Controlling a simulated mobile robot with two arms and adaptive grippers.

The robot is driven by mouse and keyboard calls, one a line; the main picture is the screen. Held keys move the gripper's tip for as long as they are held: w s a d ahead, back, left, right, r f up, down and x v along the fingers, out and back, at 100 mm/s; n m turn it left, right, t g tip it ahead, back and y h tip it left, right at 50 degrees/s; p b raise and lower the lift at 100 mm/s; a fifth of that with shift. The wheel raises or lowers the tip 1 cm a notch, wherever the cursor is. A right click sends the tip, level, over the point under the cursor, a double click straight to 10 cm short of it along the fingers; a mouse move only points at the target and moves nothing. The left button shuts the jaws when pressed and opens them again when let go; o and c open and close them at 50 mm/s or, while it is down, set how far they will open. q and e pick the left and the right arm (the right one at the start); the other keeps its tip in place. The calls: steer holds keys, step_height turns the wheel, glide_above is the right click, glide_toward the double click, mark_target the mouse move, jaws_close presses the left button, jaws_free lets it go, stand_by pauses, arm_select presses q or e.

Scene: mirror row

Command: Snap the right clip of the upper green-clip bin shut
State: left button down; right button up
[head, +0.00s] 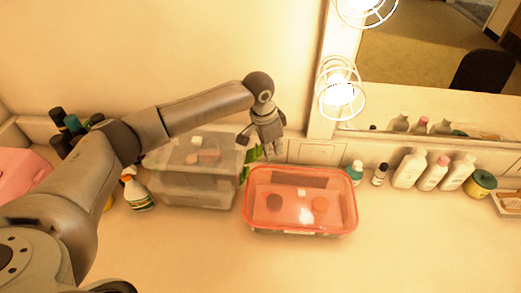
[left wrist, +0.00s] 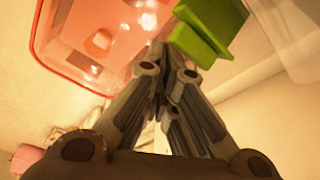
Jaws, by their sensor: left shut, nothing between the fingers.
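The clear green-clip bin (head: 195,180) stands left of centre on the counter in the head view. I cannot clearly tell an upper bin from a lower one. A green clip (head: 254,155) shows at its right side and seems to stick outward. In the left wrist view the green clip (left wrist: 208,30) is large, at the top right of the fingertips. My left gripper (head: 272,153) is shut and empty, pointing down just right of the clip. Its fingertips (left wrist: 165,65) look close to the clip; contact is unclear. My right gripper is not in view.
A red-lidded clear box (head: 300,202) stands close right of the bin, leaving a narrow gap. A spray bottle (head: 137,192) stands left of the bin. Several bottles (head: 409,168) line the wall at right, below the mirror (head: 440,70). The front counter is clear.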

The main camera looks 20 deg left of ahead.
arm_select(q)
steer(key=shift+s+a+r+p, duration=0.3)
steer(key=shift+a+p, duration=0.4)
steer(key=shift+a, duration=0.35)
steer(key=shift+s+a+r+p, duration=0.35)
steer(key=shift+a+p, duration=0.4)
steer(key=shift+a, duration=0.35)
steer(key=shift+s+a+r+p, duration=0.3)
steer(key=shift+a+p, duration=0.4)
steer(key=shift+a, duration=0.35)
steer(key=r+p, duration=0.3)
steer(key=shift+d+r+p, duration=0.1)
steer(key=shift+d+p, duration=0.2)
steer(key=shift+w+d+r+p, duration=0.1)
steer(key=shift+r+p, duration=0.4)
steer(key=shift+r, duration=0.1)
steer(key=shift+w+d+r+p, duration=0.1)
steer(key=shift+r+p, duration=0.4)
steer(key=shift+r, duration=0.1)
